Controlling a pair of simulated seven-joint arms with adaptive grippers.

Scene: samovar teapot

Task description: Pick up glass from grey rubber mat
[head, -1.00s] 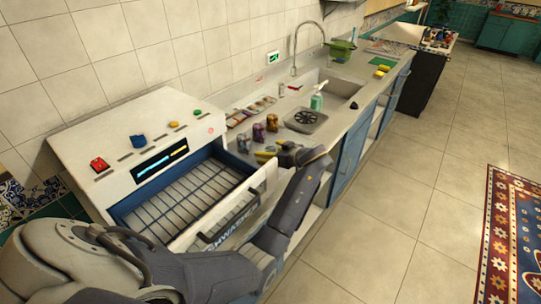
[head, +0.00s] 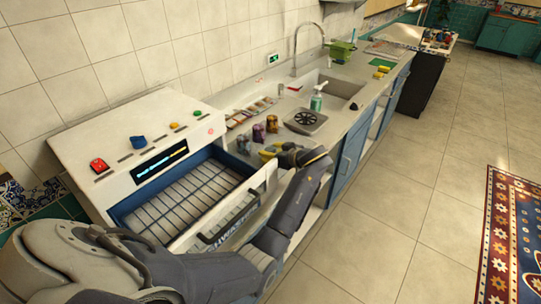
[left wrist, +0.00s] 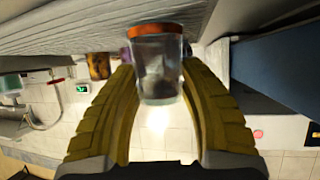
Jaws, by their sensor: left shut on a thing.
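In the left wrist view, a clear glass (left wrist: 158,75) with an orange-red band at its upper picture end sits between the yellow fingers of my left gripper (left wrist: 160,85). The fingers are shut on it. The grey ribbed rubber mat (left wrist: 60,25) fills the upper left of that view, close to the banded end; I cannot tell whether they touch. My right gripper is not in view.
Coloured glasses (head: 258,133) stand in a row just behind my left gripper. The open dishwasher (head: 150,140) with its wire rack is to the left.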

